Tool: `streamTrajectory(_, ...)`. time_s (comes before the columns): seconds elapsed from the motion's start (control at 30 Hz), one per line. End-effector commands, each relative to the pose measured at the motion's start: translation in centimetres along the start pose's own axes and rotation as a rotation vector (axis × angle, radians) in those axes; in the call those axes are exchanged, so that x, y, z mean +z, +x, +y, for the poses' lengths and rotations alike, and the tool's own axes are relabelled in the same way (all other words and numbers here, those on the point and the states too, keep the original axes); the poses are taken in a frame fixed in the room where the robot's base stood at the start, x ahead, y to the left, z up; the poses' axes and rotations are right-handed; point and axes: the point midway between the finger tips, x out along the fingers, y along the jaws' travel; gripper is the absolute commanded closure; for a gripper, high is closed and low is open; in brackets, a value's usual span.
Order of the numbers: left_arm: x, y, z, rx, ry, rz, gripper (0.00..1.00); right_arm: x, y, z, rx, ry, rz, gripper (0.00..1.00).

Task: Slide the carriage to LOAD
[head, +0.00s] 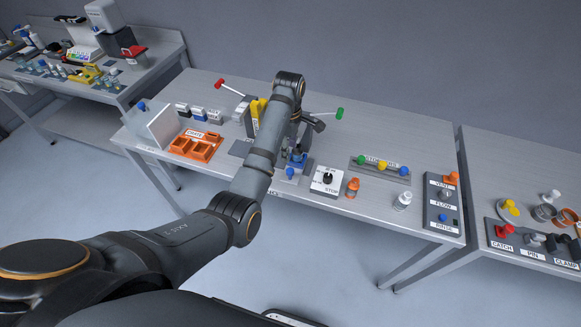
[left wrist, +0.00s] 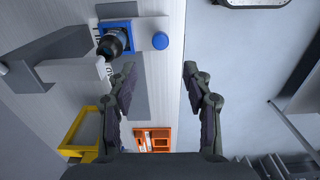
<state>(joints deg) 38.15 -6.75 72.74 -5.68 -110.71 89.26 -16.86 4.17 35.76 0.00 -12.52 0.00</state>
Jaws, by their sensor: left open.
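A blue carriage (left wrist: 128,26) shows at the top of the left wrist view, with a dark round vessel (left wrist: 112,43) in its square frame. A round blue knob (left wrist: 160,41) sits at its right on a light plate. In the head view the blue carriage (head: 297,158) and its knob (head: 290,173) stand at the table's front, partly hidden by my arm. My left gripper (left wrist: 158,84) is open and empty, its fingers apart and clear of the knob. A label beside the carriage is partly hidden; I cannot read LOAD. My right gripper is not in view.
A grey strip (left wrist: 134,95) lies beside the carriage. Red (head: 221,84) and green (head: 339,113) lever handles rise behind. The table's front edge is close.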

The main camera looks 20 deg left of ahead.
Motion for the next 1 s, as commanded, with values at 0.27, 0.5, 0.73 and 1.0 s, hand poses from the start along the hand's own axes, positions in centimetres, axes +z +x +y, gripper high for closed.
streamTrajectory(0.27, 0.1, 0.6, 0.1, -0.01, -0.019, 0.001, 0.5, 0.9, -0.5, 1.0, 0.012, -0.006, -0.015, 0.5)
streamTrajectory(0.5, 0.1, 5.6, 0.0, -0.011, -0.017, 0.001, 0.5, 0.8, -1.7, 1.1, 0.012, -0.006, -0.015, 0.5)
streamTrajectory(0.73, 0.1, 9.3, 0.0, -0.007, -0.016, 0.0, 0.5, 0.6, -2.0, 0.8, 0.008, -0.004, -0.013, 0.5)
streamTrajectory(1.0, 0.1, 10.2, 0.0, -0.005, -0.017, 0.0, 0.5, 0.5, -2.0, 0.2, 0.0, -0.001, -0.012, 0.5)
